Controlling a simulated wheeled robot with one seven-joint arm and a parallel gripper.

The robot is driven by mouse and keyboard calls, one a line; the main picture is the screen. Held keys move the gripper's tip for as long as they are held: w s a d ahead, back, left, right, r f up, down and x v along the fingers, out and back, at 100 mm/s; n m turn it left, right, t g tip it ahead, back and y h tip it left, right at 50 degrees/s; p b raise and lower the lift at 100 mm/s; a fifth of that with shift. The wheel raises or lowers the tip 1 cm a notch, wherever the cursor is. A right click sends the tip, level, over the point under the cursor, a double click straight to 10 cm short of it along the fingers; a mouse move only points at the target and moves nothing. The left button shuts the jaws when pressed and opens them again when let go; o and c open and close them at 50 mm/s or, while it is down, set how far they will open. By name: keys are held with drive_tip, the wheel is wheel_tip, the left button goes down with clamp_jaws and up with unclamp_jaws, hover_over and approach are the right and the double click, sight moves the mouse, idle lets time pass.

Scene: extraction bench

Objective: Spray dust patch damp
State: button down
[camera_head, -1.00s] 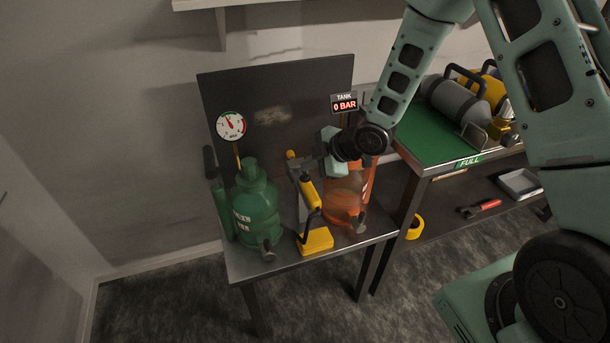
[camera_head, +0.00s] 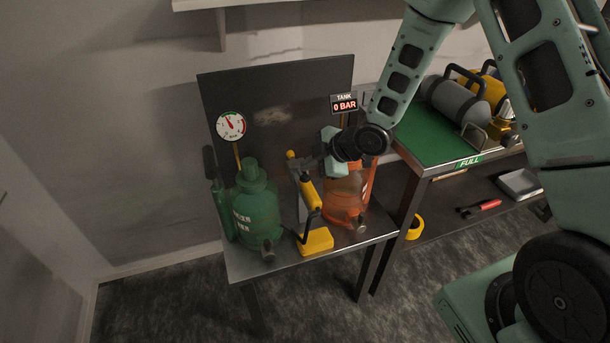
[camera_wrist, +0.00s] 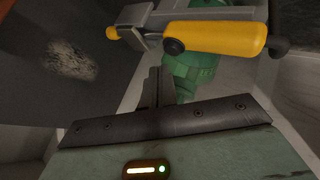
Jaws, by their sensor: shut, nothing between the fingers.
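The dust patch (camera_head: 272,116) is a pale smudge on the dark upright panel (camera_head: 225,90); the wrist view shows it at upper left (camera_wrist: 72,60). A green bottle-like tank (camera_head: 257,205) stands at the left of the bench, an orange tank (camera_head: 345,195) at the right, partly behind my gripper.
A sign (camera_head: 344,103) reads TANK 0 BAR. A round gauge (camera_head: 231,126) is at the panel's left. The right-hand table has a green mat (camera_head: 432,138) marked FULL and grey and yellow cylinders (camera_head: 458,97). Below lie red-handled pliers (camera_head: 480,207) and a tray (camera_head: 520,184).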

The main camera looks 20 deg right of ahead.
sight(309, 177)
idle(0.4)
drive_tip(key=shift+f+b, duration=0.45)
drive_tip(key=shift+f+b, duration=0.35)
drive_tip(key=shift+f, duration=0.1)
idle(0.6)
drive_tip(key=shift+r, duration=0.1)
drive_tip(key=shift+r+p, duration=0.7)
drive_tip(key=shift+r, duration=0.15)
wheel_tip(309, 177, up, 6)
drive_tip(key=p, duration=0.4)
drive_tip(key=shift+p, duration=0.4)
drive_tip(key=shift+a, duration=0.1)
idle(2.0)
